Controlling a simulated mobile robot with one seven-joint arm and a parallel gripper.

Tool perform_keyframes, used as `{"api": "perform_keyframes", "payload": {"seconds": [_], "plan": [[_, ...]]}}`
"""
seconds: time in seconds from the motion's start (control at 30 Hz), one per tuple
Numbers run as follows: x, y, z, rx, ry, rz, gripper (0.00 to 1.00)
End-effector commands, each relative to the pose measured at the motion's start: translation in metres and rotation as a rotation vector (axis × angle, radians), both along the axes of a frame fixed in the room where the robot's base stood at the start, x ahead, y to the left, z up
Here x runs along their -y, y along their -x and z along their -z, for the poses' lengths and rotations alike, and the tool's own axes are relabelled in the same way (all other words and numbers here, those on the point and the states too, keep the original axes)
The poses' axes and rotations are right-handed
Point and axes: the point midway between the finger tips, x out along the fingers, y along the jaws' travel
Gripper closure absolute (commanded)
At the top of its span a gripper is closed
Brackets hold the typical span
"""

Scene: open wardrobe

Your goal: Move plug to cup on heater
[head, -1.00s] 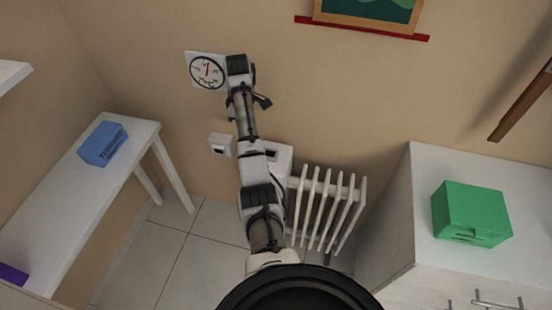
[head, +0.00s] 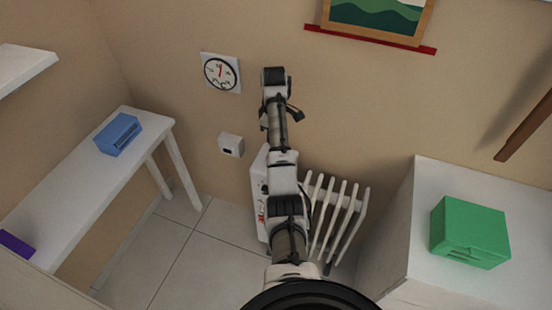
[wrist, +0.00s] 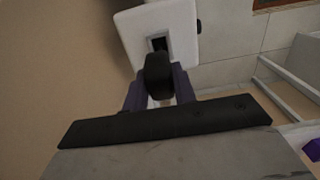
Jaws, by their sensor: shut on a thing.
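In the wrist view my gripper (wrist: 160,90), with purple fingers, is shut on a dark rounded plug (wrist: 158,72). The plug is close to a white box (wrist: 185,30) with a dark slot; whether it touches the slot I cannot tell. In the head view the white heater (head: 340,215) stands against the wall, and my arm covers part of its control end (head: 259,200). The heater's cup is hidden there. My gripper and the plug are not clear in the head view. Which white box the wrist view shows I cannot tell.
A small white wall box (head: 231,145) with a dark opening is left of my arm, below a clock (head: 221,72). A white table (head: 90,190) with a blue box (head: 118,134) is at left. A white cabinet (head: 400,240) with a green box (head: 470,232) is at right.

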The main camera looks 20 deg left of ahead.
Motion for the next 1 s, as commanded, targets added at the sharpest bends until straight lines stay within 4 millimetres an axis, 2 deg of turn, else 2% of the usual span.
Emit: {"api": "perform_keyframes", "payload": {"seconds": [0.37, 1.0], "plan": [[0.000, 0.000, 0.003, 0.000, -0.001, 0.000, 1.00], [0.000, 0.000, 0.046, 0.000, -0.003, -0.001, 1.00]]}}
